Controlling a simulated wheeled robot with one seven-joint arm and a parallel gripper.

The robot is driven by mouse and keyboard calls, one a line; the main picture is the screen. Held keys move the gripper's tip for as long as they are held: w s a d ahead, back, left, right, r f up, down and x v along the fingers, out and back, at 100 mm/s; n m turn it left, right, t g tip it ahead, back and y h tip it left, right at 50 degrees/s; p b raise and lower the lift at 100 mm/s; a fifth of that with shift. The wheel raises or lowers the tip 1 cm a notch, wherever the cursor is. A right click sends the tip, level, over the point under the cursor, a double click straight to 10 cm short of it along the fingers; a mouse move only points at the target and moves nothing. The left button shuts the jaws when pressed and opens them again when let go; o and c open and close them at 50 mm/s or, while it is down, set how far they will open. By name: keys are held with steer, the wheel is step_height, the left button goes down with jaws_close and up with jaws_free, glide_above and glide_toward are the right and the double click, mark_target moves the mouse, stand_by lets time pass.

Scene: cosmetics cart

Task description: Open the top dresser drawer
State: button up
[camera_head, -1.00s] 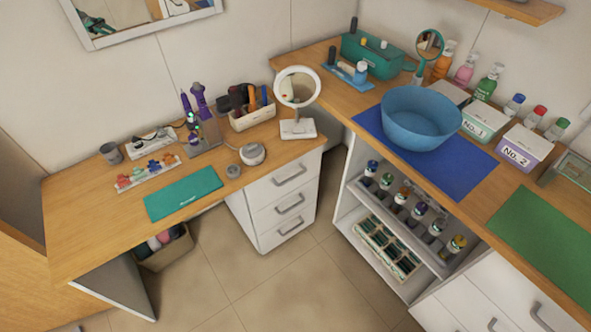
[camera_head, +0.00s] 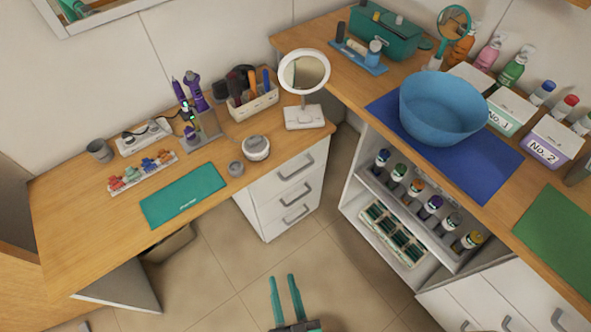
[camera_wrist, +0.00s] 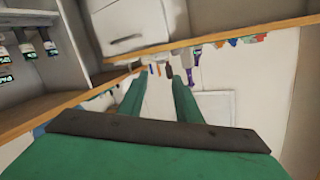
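The white dresser (camera_head: 268,213) stands under the right end of the left wooden desk, with three drawers stacked on its front. The top drawer (camera_head: 291,176) has a grey bar handle (camera_head: 297,167) and looks shut. My gripper (camera_head: 284,279) has two green fingers, parted with nothing between them. It is over the floor in front of the dresser, apart from it. In the wrist view my gripper (camera_wrist: 157,80) also shows parted fingers, and a white drawer front with a grey handle (camera_wrist: 126,42) is at the upper left.
The left desk top (camera_head: 80,225) juts over the dresser and holds a round mirror (camera_head: 304,85), a tool holder and a green mat. The right counter has an open shelf of bottles (camera_head: 415,195) below a blue bowl (camera_head: 441,107). Tiled floor is clear between them.

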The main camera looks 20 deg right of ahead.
steer(key=w+d+f+m+h, duration=0.1)
steer(key=w+d+f+m, duration=0.15)
steer(key=w, duration=0.25)
steer(key=w+d+f+m+t+h, duration=0.1)
steer(key=w+d+f+m, duration=0.1)
steer(key=w+f+m, duration=0.2)
steer(key=w+d+f+m+h, duration=0.1)
steer(key=w+d+f+m, duration=0.15)
steer(key=w, duration=0.25)
steer(key=m+h, duration=0.4)
steer(key=m, duration=0.7)
glide_toward(299, 171)
steer(key=shift+h, duration=0.4)
steer(key=x, duration=0.6)
steer(key=f+x, duration=0.1)
steer(key=x, duration=0.3)
steer(key=shift+w+a, duration=0.1)
steer(key=shift+w, duration=0.1)
steer(key=shift+c, duration=0.7)
jaws_close()
